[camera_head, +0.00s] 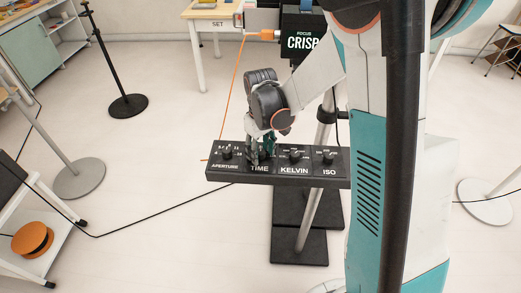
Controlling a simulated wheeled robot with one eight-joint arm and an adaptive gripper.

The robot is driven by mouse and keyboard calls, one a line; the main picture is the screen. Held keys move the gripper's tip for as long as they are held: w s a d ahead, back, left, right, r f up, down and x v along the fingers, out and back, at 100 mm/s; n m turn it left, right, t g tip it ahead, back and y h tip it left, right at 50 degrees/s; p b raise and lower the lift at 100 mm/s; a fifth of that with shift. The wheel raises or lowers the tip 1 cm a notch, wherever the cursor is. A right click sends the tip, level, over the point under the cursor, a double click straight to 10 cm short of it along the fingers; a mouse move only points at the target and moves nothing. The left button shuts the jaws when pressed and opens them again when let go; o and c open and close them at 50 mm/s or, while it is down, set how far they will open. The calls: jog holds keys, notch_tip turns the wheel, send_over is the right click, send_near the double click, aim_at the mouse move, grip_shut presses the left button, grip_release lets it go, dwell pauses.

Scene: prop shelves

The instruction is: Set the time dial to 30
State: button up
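A black control panel (278,178) carries a row of dials labelled APERTURE, TIME, KELVIN and ISO from left to right. My gripper (260,157) points down at the TIME dial (262,155), with its fingertips at or around that dial. The fingers cover most of the dial and its scale, so its setting cannot be read. Whether the fingers touch the dial or grip it cannot be told. The aperture dial (227,153), the kelvin dial (295,156) and the ISO dial (328,157) stand clear of the fingers.
A grey pole (313,205) with dark base plates (299,247) is below. An orange cable (233,84) and a black floor cable (150,220) run nearby. Open floor lies left.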

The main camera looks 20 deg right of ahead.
aim_at(261, 151)
notch_tip(261, 151, up, 12)
dwell(0.6)
dwell(0.4)
jog(key=s+r+m+t, duration=0.2)
jog(key=s+r+t, duration=0.1)
jog(key=s, duration=0.6)
jog(key=s+r+m+t, duration=0.2)
jog(key=s+r+t, duration=0.1)
jog(key=s, duration=0.7)
jog(key=shift+s+r+t, duration=0.25)
jog(key=shift+r+t, duration=0.15)
jog(key=shift+t, duration=0.2)
